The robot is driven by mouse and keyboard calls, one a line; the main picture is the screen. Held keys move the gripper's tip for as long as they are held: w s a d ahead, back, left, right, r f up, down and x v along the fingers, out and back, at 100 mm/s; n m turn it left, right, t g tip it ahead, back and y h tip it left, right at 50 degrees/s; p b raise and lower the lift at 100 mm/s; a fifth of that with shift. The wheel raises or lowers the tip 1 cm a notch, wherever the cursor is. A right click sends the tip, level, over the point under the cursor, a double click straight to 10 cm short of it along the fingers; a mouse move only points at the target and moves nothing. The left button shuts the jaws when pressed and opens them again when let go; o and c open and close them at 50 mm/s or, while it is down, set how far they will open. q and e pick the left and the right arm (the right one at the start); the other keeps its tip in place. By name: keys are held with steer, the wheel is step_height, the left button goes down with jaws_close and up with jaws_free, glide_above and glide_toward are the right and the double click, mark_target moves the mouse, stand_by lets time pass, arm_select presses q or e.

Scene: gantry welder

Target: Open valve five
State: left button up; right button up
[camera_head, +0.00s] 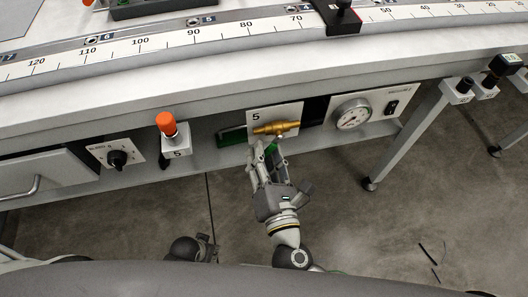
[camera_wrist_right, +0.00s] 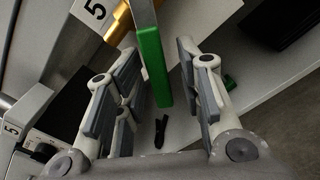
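Valve five is a brass valve (camera_head: 275,128) on a white plate marked 5 (camera_head: 262,112), under the front edge of the bench. Its green handle (camera_wrist_right: 152,65) hangs down from the brass body (camera_wrist_right: 122,22) in the right wrist view. In the head view my right gripper mostly hides the handle. My right gripper (camera_head: 265,148) is just below the valve. Its fingers (camera_wrist_right: 155,55) are open, one on each side of the handle, with visible gaps. My left gripper (camera_head: 196,246) is low in the head view, dark and partly hidden, away from the valve; its fingers are unclear.
An orange push button (camera_head: 167,124) on a box marked 5 stands left of the valve, with a black rotary knob (camera_head: 117,158) further left. The floor in front is mostly clear.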

steer(key=v, duration=0.7)
steer(key=shift+s, duration=0.2)
